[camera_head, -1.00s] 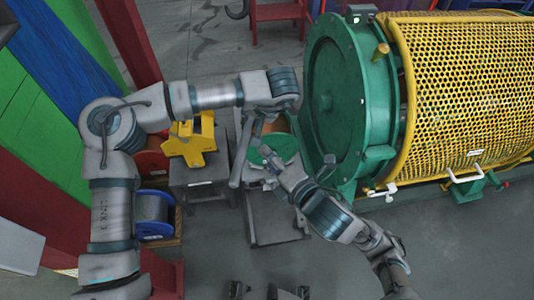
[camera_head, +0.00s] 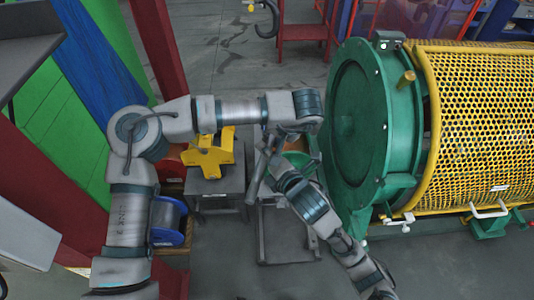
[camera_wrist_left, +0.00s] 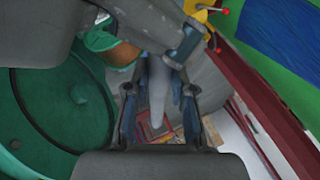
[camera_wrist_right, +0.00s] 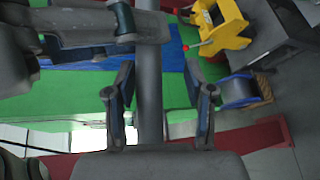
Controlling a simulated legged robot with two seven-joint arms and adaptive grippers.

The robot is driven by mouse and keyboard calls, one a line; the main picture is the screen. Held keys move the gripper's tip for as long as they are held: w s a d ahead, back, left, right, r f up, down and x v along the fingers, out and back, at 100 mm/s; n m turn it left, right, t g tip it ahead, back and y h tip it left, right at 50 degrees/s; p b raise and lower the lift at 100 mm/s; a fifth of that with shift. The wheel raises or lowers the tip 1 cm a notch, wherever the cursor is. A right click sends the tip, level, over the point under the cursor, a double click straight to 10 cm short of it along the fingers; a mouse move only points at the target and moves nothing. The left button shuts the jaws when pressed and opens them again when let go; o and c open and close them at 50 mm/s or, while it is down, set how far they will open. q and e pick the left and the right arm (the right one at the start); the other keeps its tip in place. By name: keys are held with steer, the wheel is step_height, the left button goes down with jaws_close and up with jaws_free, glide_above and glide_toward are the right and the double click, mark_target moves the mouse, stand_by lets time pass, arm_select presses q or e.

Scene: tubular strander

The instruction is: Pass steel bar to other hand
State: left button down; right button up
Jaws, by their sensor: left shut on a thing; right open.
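The steel bar (camera_head: 257,178) is a grey rod that hangs tilted below my left gripper (camera_head: 272,143) in the head view. My left gripper is shut on it. In the left wrist view the bar (camera_wrist_left: 157,92) runs between the fingers (camera_wrist_left: 158,125). My right gripper (camera_head: 270,165) is beside the bar, partly hidden by its own wrist. In the right wrist view its open fingers (camera_wrist_right: 161,105) stand on either side of the bar (camera_wrist_right: 150,85), with gaps visible. My left gripper also shows at the upper left of that view (camera_wrist_right: 122,30).
A green drum flange (camera_head: 358,125) with a yellow mesh guard (camera_head: 480,130) stands close on the right. A yellow part (camera_head: 208,158) sits on a grey stand (camera_head: 222,184) to the left, near a blue-rimmed spool (camera_head: 168,220). Open floor lies in front.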

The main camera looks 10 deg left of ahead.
arm_select(q)
steer(key=shift+r, duration=0.1)
arm_select(e)
steer(key=c, duration=0.7)
steer(key=shift+f, duration=0.1)
jaws_close()
arm_select(q)
steer(key=c, duration=1)
jaws_free()
steer(key=shift+r, duration=0.1)
steer(key=shift+c, duration=0.2)
arm_select(e)
steer(key=shift+d, duration=0.1)
arm_select(q)
steer(key=shift+o, duration=0.7)
